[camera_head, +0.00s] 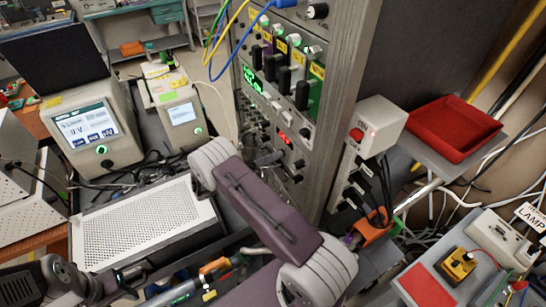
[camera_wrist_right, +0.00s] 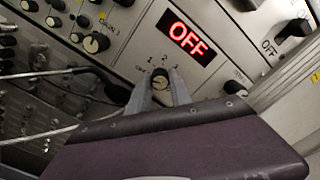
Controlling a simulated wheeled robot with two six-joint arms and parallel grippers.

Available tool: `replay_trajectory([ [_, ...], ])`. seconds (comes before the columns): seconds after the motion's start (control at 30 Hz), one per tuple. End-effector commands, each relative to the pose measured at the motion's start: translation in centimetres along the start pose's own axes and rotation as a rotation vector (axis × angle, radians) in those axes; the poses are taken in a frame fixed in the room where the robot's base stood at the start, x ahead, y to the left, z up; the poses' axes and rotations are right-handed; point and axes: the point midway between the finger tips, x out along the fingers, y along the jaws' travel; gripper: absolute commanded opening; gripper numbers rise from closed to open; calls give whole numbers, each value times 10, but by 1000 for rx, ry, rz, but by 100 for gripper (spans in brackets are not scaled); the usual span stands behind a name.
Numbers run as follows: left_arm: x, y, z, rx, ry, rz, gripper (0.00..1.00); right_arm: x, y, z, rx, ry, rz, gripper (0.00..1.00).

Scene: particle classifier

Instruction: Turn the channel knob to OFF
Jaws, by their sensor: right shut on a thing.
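In the head view my right gripper (camera_head: 268,158) reaches the rack's front, and the knob is hard to make out there. My left gripper is not in view.
The rack (camera_head: 345,60) carries several other knobs, dark modules and cables. A white box with a red button (camera_head: 375,125) and a red tray (camera_head: 452,128) stand right of it. A perforated metal case (camera_head: 150,220) lies left of my right arm.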

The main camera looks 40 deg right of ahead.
Motion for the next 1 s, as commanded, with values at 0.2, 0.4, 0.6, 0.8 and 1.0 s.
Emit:
replay_trajectory([
  [0.2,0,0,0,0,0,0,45,0,0,0,-1,-1,-1,0],
  [0.4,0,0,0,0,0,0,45,0,0,0,0,-1,0,47],
  [0.6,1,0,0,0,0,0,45,-2,1,0,1,-1,0,47],
  [0.8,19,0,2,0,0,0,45,-38,5,-2,4,-4,4,47],
  [1.0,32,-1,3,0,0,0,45,-78,3,-2,3,-3,2,47],
])
